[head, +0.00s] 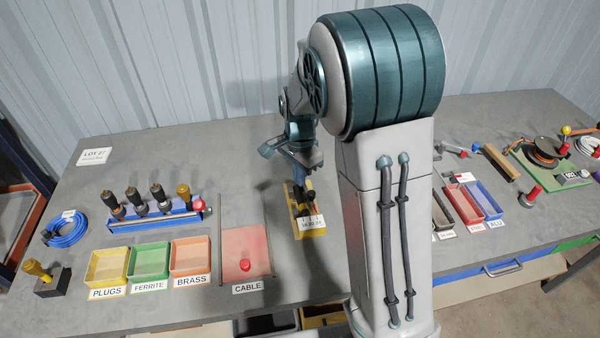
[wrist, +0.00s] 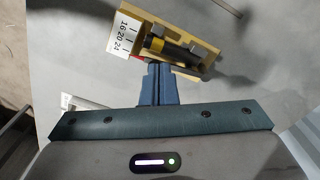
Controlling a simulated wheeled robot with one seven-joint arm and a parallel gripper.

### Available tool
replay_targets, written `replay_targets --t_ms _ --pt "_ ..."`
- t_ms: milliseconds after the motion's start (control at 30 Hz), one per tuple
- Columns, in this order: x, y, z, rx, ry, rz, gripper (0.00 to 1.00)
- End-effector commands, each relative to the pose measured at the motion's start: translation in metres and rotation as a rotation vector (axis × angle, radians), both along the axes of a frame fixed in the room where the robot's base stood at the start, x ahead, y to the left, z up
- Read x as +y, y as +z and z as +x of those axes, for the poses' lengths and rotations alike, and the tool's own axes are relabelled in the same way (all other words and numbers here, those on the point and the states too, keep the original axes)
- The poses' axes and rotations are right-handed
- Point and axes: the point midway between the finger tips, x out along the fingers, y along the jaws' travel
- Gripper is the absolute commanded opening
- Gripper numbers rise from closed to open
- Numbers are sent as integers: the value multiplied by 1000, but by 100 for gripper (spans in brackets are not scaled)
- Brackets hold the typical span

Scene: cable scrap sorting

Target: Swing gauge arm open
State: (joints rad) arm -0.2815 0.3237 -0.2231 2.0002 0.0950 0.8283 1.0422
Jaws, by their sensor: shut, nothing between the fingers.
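The gauge is a yellow block (head: 316,232) with a white scale plate, standing on the table below my gripper. In the wrist view the gauge (wrist: 196,28) lies tilted, with its scale plate (wrist: 121,36) marked 16, 20, 24 at the left. A dark bar with a yellow band (wrist: 156,44) lies along the gauge between grey blocks; I cannot tell whether it is the gauge arm. A bit of red shows beside it. My gripper (wrist: 158,68) is shut and empty, its fingertips close to the gauge's near edge. I cannot tell whether they touch. In the head view my gripper (head: 302,184) is partly hidden.
Left of the gauge are a red CABLE tray (head: 235,245), the BRASS (head: 190,254), FERRITE (head: 149,261) and PLUGS (head: 107,266) bins, and a blue tool rack (head: 150,222). Bare table lies behind the gauge.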

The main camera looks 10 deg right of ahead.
Motion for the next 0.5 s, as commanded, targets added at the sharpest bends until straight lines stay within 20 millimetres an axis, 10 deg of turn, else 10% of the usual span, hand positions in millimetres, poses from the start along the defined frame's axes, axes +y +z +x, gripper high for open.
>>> replay_targets --t_ms 500 --pt "0 -51 0 0 1 0 0"
